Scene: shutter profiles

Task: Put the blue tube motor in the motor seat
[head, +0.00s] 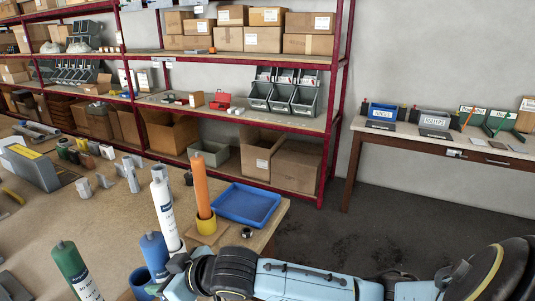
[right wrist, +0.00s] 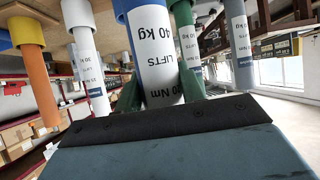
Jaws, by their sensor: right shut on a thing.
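The blue tube motor (head: 153,247) stands nearly upright at the front of the bench, with a white label on its side. My right gripper (right wrist: 160,95) is shut on it; in the right wrist view, which is upside down, the motor (right wrist: 152,50) lies between the green fingers. Its lower end is at a blue cup (head: 138,283). In the head view my right wrist hides the grip and part of the motor. A grey block with a yellow plate (head: 32,165) lies at the left; I cannot tell whether it is the motor seat. My left gripper is not in view.
Close around stand an orange tube (head: 202,185) in a yellow cup (head: 207,232), a white tube (head: 163,212) and a green tube (head: 75,268). A blue tray (head: 246,205) lies at the bench's right edge. Small grey parts (head: 131,175) stand farther back. Bare bench shows at left.

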